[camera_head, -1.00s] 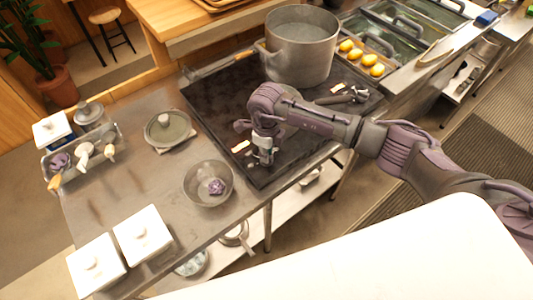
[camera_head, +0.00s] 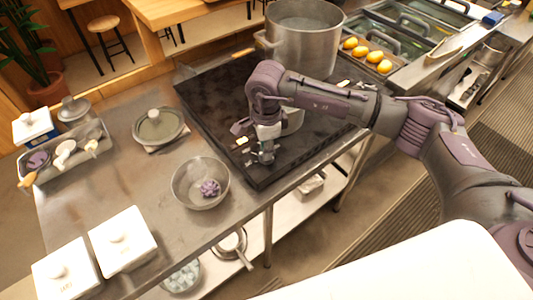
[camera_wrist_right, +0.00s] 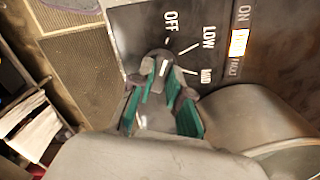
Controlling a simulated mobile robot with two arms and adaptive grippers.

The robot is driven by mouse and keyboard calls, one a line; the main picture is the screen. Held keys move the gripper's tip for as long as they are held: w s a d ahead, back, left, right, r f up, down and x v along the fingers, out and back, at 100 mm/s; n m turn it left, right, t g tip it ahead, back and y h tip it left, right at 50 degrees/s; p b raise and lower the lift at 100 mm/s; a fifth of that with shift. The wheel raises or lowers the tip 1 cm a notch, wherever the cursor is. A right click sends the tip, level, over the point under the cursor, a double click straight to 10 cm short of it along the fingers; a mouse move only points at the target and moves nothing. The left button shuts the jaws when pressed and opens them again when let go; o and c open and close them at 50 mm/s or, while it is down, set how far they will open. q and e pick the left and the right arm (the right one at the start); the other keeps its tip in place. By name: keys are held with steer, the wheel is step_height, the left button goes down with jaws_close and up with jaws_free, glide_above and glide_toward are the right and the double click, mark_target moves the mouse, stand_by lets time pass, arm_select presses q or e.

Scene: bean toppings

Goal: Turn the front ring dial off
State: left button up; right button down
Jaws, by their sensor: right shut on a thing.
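The front ring dial (camera_wrist_right: 164,66) is a small dark knob on the cooktop's black panel. OFF, LOW and MID are printed around it in the right wrist view. A white line on the knob points roughly up toward the OFF mark. My right gripper (camera_wrist_right: 163,95) has its teal-padded fingers on both sides of the knob and is shut on it. In the head view my right gripper (camera_head: 262,155) is at the front left part of the black cooktop (camera_head: 215,98), where it hides the dial. My left gripper is not in view.
A large metal pot (camera_head: 303,48) stands on the back of the cooktop. A metal bowl (camera_head: 200,190) with a purple thing in it, a lidded dish (camera_head: 160,126) and white lidded containers (camera_head: 122,240) are on the counter to the left. Yellow items (camera_head: 367,53) lie on the right.

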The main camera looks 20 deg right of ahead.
steer(key=shift+r+n, duration=0.1)
steer(key=shift+n, duration=0.2)
steer(key=c, duration=1.1)
jaws_free()
step_height(320, 180, up, 12)
steer(key=shift+f, duration=0.1)
